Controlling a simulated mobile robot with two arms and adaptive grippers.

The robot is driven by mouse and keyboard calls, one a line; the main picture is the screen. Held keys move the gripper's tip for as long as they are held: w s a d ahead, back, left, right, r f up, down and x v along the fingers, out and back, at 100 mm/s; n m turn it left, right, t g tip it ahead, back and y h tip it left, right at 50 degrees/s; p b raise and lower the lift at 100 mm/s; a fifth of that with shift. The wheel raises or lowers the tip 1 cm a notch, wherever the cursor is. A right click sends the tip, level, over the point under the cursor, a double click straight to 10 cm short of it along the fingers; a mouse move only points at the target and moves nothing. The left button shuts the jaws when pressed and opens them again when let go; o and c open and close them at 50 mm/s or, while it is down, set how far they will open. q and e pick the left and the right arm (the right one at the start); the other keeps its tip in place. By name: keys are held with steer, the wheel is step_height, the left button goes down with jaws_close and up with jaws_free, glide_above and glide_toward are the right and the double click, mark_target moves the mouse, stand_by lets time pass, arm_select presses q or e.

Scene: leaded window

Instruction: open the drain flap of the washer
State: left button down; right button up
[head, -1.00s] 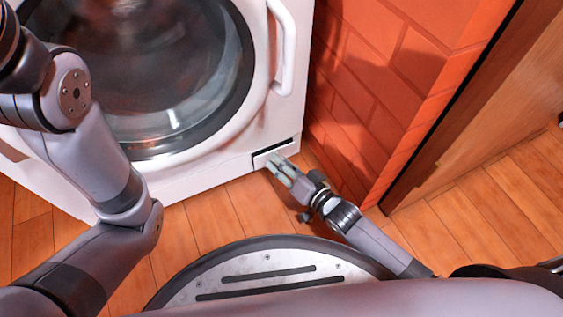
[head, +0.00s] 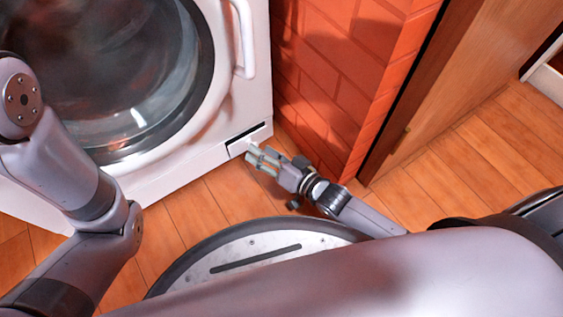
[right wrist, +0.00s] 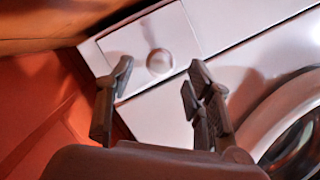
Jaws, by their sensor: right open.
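The white washer (head: 180,175) fills the upper left of the head view. Its drain flap (head: 236,149) is at the lower right corner of the front, with a dark gap along its upper edge. My right gripper (head: 256,158) is open and empty, with its fingers just in front of the flap. In the right wrist view, the flap area (right wrist: 118,43) shows as a pale panel with a round knob-like shape (right wrist: 159,61). The open fingers (right wrist: 158,78) stand on either side below that shape. I cannot tell whether they touch anything. My left gripper is out of view.
An orange brick wall (head: 335,75) stands close to the right of the washer, beside my right gripper. A wooden door or panel (head: 460,75) is farther right.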

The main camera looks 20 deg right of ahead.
steer(key=v, duration=0.9)
